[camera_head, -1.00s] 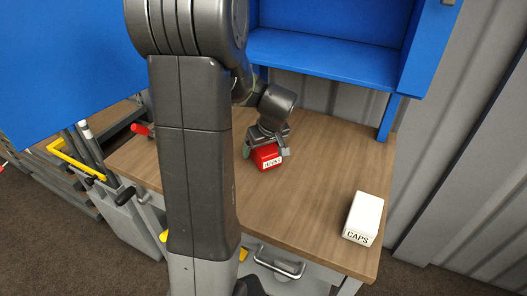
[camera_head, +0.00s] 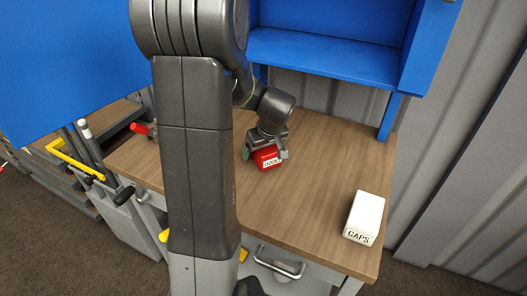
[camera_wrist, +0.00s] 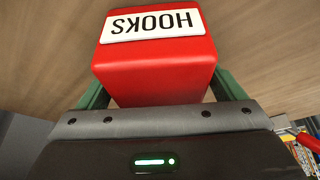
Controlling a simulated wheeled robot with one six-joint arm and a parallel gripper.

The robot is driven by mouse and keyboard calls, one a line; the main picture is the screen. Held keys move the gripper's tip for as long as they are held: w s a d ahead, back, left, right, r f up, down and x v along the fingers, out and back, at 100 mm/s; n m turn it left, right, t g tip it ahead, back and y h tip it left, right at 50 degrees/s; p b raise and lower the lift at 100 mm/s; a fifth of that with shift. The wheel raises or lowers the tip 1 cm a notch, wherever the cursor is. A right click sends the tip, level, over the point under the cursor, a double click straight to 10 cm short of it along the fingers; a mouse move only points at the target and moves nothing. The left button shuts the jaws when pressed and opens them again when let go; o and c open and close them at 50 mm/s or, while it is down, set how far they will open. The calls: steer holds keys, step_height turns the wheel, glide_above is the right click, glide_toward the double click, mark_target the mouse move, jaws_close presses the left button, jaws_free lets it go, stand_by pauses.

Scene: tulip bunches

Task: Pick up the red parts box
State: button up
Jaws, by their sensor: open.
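The red parts box (camera_head: 267,157) sits on the wooden workbench (camera_head: 322,190), with a white label. In the wrist view the red box (camera_wrist: 155,72) fills the upper middle, and its label reads HOOKS upside down. My gripper (camera_head: 266,153) is right at the box, reaching down from behind and above. In the wrist view its green fingers show on the left and right sides of the box, so the box lies between them. The jaws are open. The fingertips are partly hidden, and I cannot tell whether they touch the box.
A white box labelled CAPS (camera_head: 364,216) stands at the bench's right front. A blue shelf unit (camera_head: 325,58) rises behind the bench. A red-handled tool (camera_head: 143,129) is at the bench's left edge. The bench between the two boxes is clear.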

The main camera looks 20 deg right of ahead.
steer(key=c, duration=1.4)
steer(key=shift+o, duration=0.2)
steer(key=shift+r, duration=0.15)
